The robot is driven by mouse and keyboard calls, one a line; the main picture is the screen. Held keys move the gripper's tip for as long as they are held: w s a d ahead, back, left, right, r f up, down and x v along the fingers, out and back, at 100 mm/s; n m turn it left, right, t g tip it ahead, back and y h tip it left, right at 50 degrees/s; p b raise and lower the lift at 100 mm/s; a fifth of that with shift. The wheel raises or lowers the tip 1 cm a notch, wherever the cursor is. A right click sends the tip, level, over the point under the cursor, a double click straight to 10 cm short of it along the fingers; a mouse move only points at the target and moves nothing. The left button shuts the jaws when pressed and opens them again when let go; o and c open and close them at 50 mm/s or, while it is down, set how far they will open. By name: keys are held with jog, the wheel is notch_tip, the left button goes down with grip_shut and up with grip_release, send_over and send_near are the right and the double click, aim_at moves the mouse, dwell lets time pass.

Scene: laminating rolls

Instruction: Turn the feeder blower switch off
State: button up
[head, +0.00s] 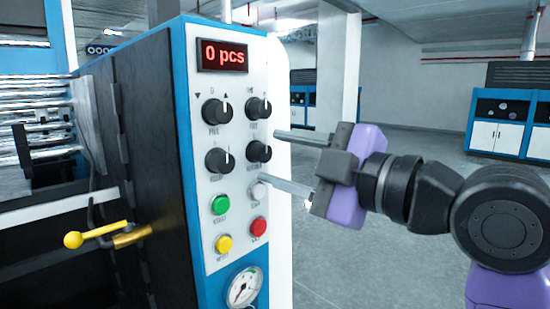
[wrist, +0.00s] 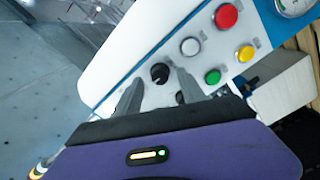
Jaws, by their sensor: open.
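The control panel (head: 237,185) carries black rotary knobs in two rows; their labels are too small to read surely, so I cannot tell which is the feeder blower switch. The lower right knob (head: 258,151) has its white pointer roughly upward. My gripper (head: 269,157) is open and reaches in from the right, its fingertips above and below this knob in the head view. In the wrist view a black knob (wrist: 160,73) shows just beyond and between the fingertips (wrist: 158,82). I cannot tell whether the fingers touch it.
Other knobs sit at upper left (head: 216,112), upper right (head: 258,108) and lower left (head: 219,160). Below are green (head: 219,205), white (head: 258,190), yellow (head: 224,244) and red (head: 258,228) buttons and a gauge (head: 243,288). A yellow-handled lever (head: 75,240) juts out at left.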

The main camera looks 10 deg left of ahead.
jog(key=v, duration=0.6)
notch_tip(320, 180, up, 5)
jog(key=d+m+t+y, duration=0.1)
jog(key=d+m+t, duration=0.1)
jog(key=m+t, duration=0.1)
jog(key=w+d+f+m+t+h, duration=0.2)
jog(key=d+m+t, duration=0.3)
jog(key=d+m, duration=0.15)
jog(key=s+d+f+m+t+h, duration=0.2)
jog(key=d+f+m+h, duration=0.2)
jog(key=f+m+h, duration=0.4)
jog(key=s+d+f+m+t+h, duration=0.25)
jog(key=d+f+m+h, duration=0.2)
jog(key=f, duration=0.65)
jog(key=s+f+g, duration=0.3)
jog(key=s+f, duration=0.5)
jog(key=s, duration=0.3)
jog(key=s+d+f+g+p, duration=0.1)
jog(key=s+f+g, duration=0.1)
jog(key=s+f, duration=0.6)
jog(key=s+f+g+p, duration=0.1)
jog(key=s+f+g, duration=0.2)
jog(key=s+f, duration=0.5)
jog(key=s, duration=0.6)
jog(key=shift+d+m+g+h, duration=0.25)
jog(key=shift+m+g+h, duration=0.05)
jog(key=shift+g+h, duration=0.05)
